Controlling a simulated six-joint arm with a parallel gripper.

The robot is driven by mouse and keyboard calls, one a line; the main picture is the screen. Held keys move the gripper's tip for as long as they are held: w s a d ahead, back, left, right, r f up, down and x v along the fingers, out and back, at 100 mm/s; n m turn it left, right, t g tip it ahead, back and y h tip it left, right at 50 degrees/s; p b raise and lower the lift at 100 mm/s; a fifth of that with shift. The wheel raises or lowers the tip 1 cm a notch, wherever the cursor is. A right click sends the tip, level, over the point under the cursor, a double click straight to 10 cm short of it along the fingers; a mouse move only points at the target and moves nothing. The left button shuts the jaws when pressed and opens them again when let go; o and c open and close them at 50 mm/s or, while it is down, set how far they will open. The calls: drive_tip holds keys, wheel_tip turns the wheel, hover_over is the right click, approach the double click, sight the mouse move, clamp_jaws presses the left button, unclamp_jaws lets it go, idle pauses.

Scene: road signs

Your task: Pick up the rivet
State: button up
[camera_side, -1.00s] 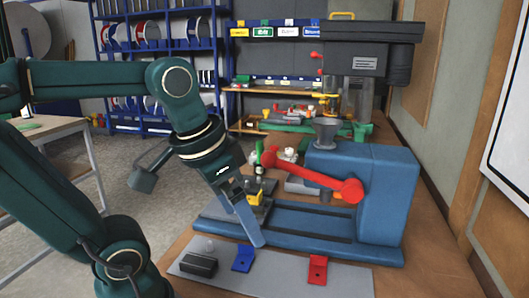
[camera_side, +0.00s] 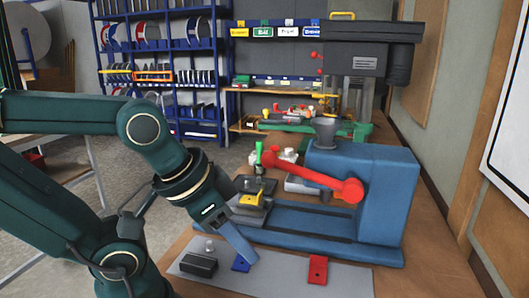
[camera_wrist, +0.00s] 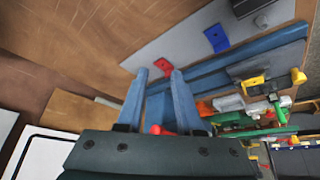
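A small pale grey piece, which looks like the rivet (camera_side: 209,246), stands on the grey mat (camera_side: 330,278) beside a black block (camera_side: 198,265). In the wrist view a small pale piece (camera_wrist: 261,21) shows at the top edge by the black block (camera_wrist: 248,7). My gripper (camera_side: 251,259) is low over the mat, to the right of the rivet and in front of part of the blue bracket (camera_side: 240,264). In the wrist view my gripper (camera_wrist: 159,72) has its two blue fingers spread apart with nothing held between them.
A red bracket (camera_side: 318,269) sits on the mat to the right. Behind the mat stands a blue press (camera_side: 375,200) with a red lever (camera_side: 318,178) and a long blue base. A yellow part (camera_side: 250,200) and a green-handled clamp (camera_side: 259,153) are behind my gripper.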

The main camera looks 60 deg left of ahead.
drive_tip(key=m+g+y, duration=1)
drive_tip(key=m+y, duration=0.1)
hover_over(214, 252)
drive_tip(key=w+d, duration=0.3)
drive_tip(key=d, duration=0.2)
wheel_tip(214, 252, down, 9)
drive_tip(key=shift+w+a+r, duration=0.1)
drive_tip(key=f, duration=0.1)
drive_tip(key=f+m, duration=0.1)
drive_tip(key=f, duration=0.1)
drive_tip(key=s+f+m+g+y, duration=0.1)
drive_tip(key=shift+a+f, duration=0.25)
drive_tip(key=shift+f, duration=0.15)
drive_tip(key=shift+s+a+f, duration=0.25)
drive_tip(key=shift+x, duration=2.2)
